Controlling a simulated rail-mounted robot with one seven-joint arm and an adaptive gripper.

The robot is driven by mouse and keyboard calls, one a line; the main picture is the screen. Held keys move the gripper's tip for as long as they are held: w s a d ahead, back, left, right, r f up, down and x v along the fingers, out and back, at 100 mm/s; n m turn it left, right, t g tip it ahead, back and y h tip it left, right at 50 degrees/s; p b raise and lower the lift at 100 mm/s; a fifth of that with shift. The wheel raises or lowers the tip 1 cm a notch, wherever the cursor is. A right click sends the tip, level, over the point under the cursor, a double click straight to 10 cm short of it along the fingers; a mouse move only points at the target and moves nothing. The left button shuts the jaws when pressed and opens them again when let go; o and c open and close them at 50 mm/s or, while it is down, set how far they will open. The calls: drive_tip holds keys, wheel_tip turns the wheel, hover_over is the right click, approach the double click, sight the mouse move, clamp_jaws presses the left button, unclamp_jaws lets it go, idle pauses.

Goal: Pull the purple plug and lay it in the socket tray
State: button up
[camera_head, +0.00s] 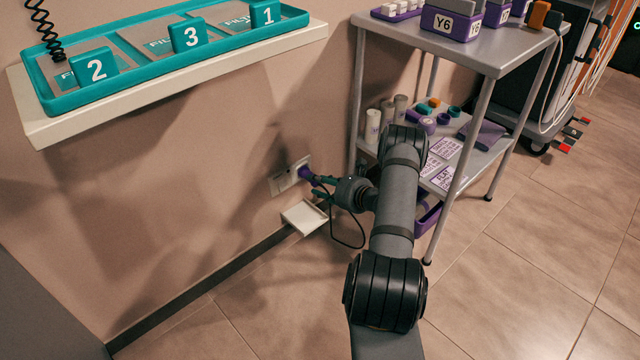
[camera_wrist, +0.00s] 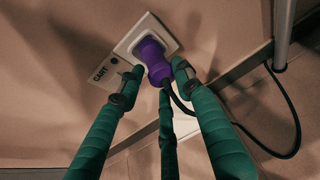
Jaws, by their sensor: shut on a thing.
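The purple plug (camera_wrist: 156,62) sits at the white wall socket (camera_wrist: 168,44), its front against the socket face. A black cable runs from it and loops down to the right. My gripper (camera_wrist: 154,84) has its green fingers on both sides of the plug and is shut on it. In the head view the plug (camera_head: 305,173) shows small at the socket plate (camera_head: 281,183), with my gripper (camera_head: 316,184) reaching it from the right. The white socket tray (camera_head: 304,217) is fixed low on the wall just below the socket, and its visible top looks empty.
A grey metal cart (camera_head: 482,50) with bottles, caps and labelled purple boxes stands to the right of my arm. A white wall shelf (camera_head: 180,85) with a teal tray of numbered blocks (camera_head: 188,36) is at upper left. The floor below the socket is clear.

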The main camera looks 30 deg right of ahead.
drive_tip(key=shift+s+d, duration=0.15)
drive_tip(key=shift+s, duration=0.05)
drive_tip(key=shift+s+d+f+p, duration=0.1)
drive_tip(key=shift+s+d+p, duration=0.15)
drive_tip(key=shift+s, duration=0.45)
drive_tip(key=shift+s+d+p, duration=0.2)
drive_tip(key=shift+s, duration=0.55)
drive_tip(key=shift+s+d+f+p, duration=0.1)
drive_tip(key=shift+s+d+p, duration=0.15)
drive_tip(key=shift+s, duration=0.45)
